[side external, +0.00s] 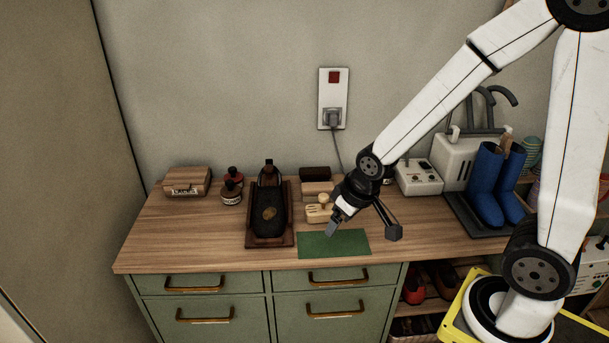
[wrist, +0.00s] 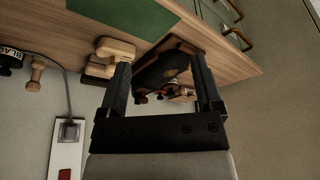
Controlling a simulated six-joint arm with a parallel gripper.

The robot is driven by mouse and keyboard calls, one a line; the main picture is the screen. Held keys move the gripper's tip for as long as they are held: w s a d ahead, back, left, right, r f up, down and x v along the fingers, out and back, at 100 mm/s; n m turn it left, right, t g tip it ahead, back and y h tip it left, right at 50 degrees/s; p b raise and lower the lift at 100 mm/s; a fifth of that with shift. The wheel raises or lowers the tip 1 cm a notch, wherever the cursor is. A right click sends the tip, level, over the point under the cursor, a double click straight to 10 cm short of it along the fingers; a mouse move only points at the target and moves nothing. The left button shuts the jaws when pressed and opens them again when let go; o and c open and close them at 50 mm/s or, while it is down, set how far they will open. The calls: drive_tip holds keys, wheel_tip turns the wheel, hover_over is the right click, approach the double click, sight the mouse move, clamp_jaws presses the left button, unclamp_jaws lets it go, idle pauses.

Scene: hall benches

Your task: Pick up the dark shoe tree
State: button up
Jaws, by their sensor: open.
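A black, shoe-shaped thing (side external: 268,204) with a brown patch on it lies on a brown wooden tray (side external: 285,240). A dark brown upright piece (side external: 269,173) shows at its back end. I cannot tell for sure which part is the dark shoe tree. My gripper (side external: 362,231) is open and empty, over the right part of the bench near the green mat, right of the tray and apart from it.
A green mat (side external: 332,246) lies at the front. Pale wooden brushes (side external: 318,214) stand between tray and gripper. Small dark jars (side external: 231,192) and a wooden box (side external: 187,181) are on the left. Blue boots (side external: 488,185) and a white machine (side external: 420,178) stand on the right.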

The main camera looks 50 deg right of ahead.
drive_tip(key=w+d+t, duration=0.2)
drive_tip(key=w, duration=0.5)
drive_tip(key=w+d+t, duration=0.3)
drive_tip(key=w, duration=0.4)
drive_tip(key=t, duration=0.5)
approach(270, 167)
drive_tip(key=x, duration=0.2)
drive_tip(key=shift+w+d+r, duration=0.1)
drive_tip(key=shift+w+d, duration=0.15)
drive_tip(key=shift+w, duration=0.15)
drive_tip(key=shift+w, duration=0.15)
drive_tip(key=shift+x, duration=1.15)
drive_tip(key=shift+f+x, duration=0.15)
drive_tip(key=shift+x, duration=1.15)
drive_tip(key=shift+f+x, duration=0.1)
drive_tip(key=shift+x, duration=1.25)
drive_tip(key=shift+a, duration=0.15)
clamp_jaws()
